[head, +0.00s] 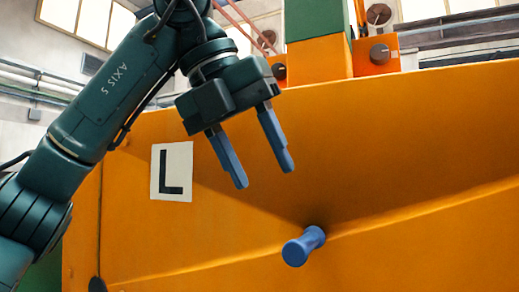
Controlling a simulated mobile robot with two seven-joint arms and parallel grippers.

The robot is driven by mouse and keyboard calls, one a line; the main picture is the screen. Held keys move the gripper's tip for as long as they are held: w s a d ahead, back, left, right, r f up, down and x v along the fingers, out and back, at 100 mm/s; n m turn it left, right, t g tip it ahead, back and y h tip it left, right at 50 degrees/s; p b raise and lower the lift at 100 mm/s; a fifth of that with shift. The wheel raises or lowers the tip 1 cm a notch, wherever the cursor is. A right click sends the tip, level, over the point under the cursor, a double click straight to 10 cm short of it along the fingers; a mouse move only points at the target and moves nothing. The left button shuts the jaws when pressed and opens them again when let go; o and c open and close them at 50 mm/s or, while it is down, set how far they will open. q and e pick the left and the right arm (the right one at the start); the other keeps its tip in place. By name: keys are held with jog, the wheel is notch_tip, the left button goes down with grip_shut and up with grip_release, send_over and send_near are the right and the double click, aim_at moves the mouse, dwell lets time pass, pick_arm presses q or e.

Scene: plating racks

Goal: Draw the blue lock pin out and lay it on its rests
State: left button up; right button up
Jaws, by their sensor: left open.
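The blue lock pin (303,246) sticks out of the orange panel at the lower middle of the head view. Its rounded head and short shank show; the rest is hidden in the panel. My left gripper (264,178) is above and a little left of the pin, apart from it. Its two blue fingers point down, spread open, with nothing between them. The pin's rests cannot be made out. My right gripper is not in view.
The large orange panel (400,200) fills most of the view. A white label with a black L (171,172) is on it, left of the gripper. A green and orange post (318,58) and orange blocks (376,54) stand along its top edge.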

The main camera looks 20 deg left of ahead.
aim_at(288, 247)
pick_arm(q)
jog(key=x, duration=0.9)
jog(key=shift+f, duration=0.2)
jog(key=shift+b+x, duration=0.3)
jog(key=shift+x, duration=0.5)
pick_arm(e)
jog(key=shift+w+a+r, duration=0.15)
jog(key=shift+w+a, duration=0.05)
pick_arm(q)
grip_shut()
jog(key=c, duration=0.6)
grip_release()
grip_shut()
jog(key=shift+r, duration=0.1)
